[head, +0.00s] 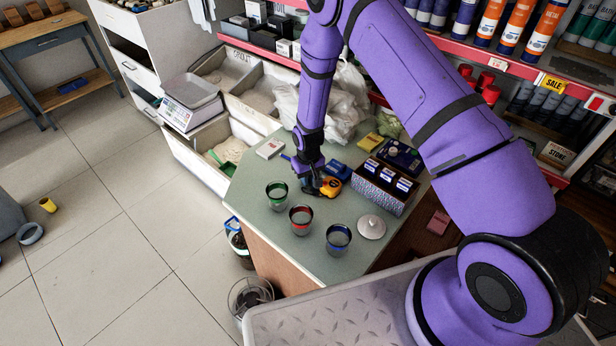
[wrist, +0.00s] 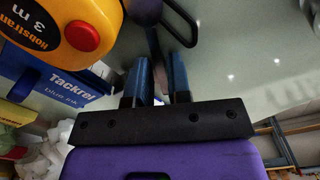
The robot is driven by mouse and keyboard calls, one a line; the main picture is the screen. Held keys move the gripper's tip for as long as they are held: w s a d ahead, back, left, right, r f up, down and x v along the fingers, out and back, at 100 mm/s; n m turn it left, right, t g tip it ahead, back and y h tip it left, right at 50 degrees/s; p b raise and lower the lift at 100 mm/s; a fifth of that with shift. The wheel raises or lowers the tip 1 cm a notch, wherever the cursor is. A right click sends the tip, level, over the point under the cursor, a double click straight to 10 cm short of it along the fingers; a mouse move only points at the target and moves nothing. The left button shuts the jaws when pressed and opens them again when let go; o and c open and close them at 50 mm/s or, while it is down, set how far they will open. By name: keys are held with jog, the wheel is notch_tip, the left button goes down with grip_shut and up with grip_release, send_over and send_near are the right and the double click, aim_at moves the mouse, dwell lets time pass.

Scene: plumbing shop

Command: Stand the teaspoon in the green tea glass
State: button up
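The green tea glass (head: 277,194) stands upright on the counter, at the left of a short row of glasses. My gripper (head: 318,188) is low over the counter, to the right of the green glass and beside the tape measure. A thin stem with a dark oval end, apparently the teaspoon (wrist: 147,12), runs down between the fingers. I cannot tell whether they press on it. The teaspoon is not distinct in the head view.
The yellow tape measure (head: 328,187), also in the wrist view (wrist: 50,28), and a blue Tackrel box (wrist: 75,92) are close to my gripper. A patterned box (head: 380,193) stands right.

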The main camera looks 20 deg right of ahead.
jog(key=shift+r, duration=0.15)
notch_tip(320, 180, up, 12)
jog(key=shift+r, duration=0.15)
dwell(0.6)
